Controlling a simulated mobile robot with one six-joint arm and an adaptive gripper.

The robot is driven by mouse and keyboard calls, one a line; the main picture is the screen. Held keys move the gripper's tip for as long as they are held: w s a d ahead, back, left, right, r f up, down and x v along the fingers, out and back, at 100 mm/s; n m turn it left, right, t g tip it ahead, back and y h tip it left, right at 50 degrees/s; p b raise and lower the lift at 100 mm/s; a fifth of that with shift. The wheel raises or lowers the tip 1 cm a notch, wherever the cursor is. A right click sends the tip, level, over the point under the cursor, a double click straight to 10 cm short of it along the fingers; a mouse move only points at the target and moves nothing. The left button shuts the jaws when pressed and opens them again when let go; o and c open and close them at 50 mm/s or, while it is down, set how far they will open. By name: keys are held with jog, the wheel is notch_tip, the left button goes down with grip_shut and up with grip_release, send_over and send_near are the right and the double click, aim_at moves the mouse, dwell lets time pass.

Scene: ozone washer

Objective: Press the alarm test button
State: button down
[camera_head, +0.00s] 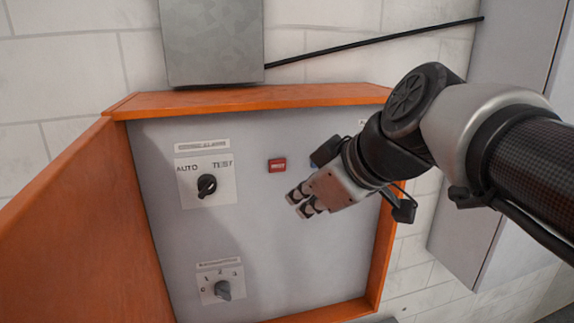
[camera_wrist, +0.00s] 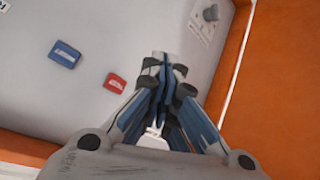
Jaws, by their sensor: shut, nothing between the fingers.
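A red rectangular button (camera_head: 277,165) sits on the grey panel, upper middle, with small white lettering I cannot read surely. It also shows in the wrist view (camera_wrist: 115,83), left of the fingertips. A blue button (camera_wrist: 64,54) is farther left there; my gripper mostly hides it in the head view. A black rotary switch (camera_head: 207,185) marked AUTO and TEST is on the panel's left, its pointer up and right. My gripper (camera_head: 300,202) is shut and empty, below and right of the red button, apart from it. The fingers also show in the wrist view (camera_wrist: 164,66).
An orange frame (camera_head: 240,99) borders the panel, and an orange door (camera_head: 65,225) stands open at left. A grey selector (camera_head: 223,290) is low on the panel. A grey box (camera_head: 212,42) and black cable (camera_head: 375,41) are on the wall above.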

aim_at(277, 166)
jog(key=shift+w+a+p, duration=0.4)
jog(key=shift+w+p, duration=0.15)
jog(key=shift+w, duration=0.9)
jog(key=shift+w+a+p, duration=0.45)
jog(key=shift+w+p, duration=0.1)
jog(key=shift+w, duration=0.85)
jog(key=shift+w+a+p, duration=0.4)
jog(key=shift+w+p, duration=0.15)
jog(key=shift+w, duration=0.9)
jog(key=shift+w, duration=0.1)
jog(key=shift+w+a, duration=0.1)
jog(key=shift+w, duration=0.2)
jog(key=shift+w+a, duration=0.1)
jog(key=shift+w, duration=0.25)
jog(key=shift+s+b, duration=0.2)
jog(key=shift+b, duration=0.15)
jog(key=shift+s+d+b, duration=0.2)
jog(key=shift+s+b, duration=0.15)
jog(key=shift+s, duration=0.25)
